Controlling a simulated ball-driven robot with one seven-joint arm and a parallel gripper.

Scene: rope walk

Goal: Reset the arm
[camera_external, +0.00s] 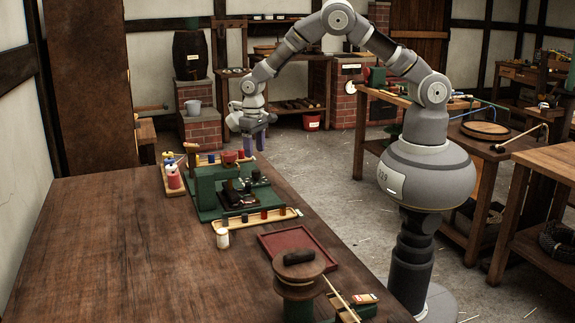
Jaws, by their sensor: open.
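My gripper (254,144) points down above the far right edge of the dark wooden table, with two purple-grey fingers apart and nothing seen between them. My arm arches up from my body at the right and reaches over to the left, down to the gripper. The fingertips are close to the table's far edge in the picture; their exact height above it cannot be told.
The table (110,240) holds a green machine (207,187), a spool rack (173,178), a tray of small pieces (258,219), a white jar (222,238), a red tray (298,248) and a wooden reel (299,275). The table's left front is clear.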

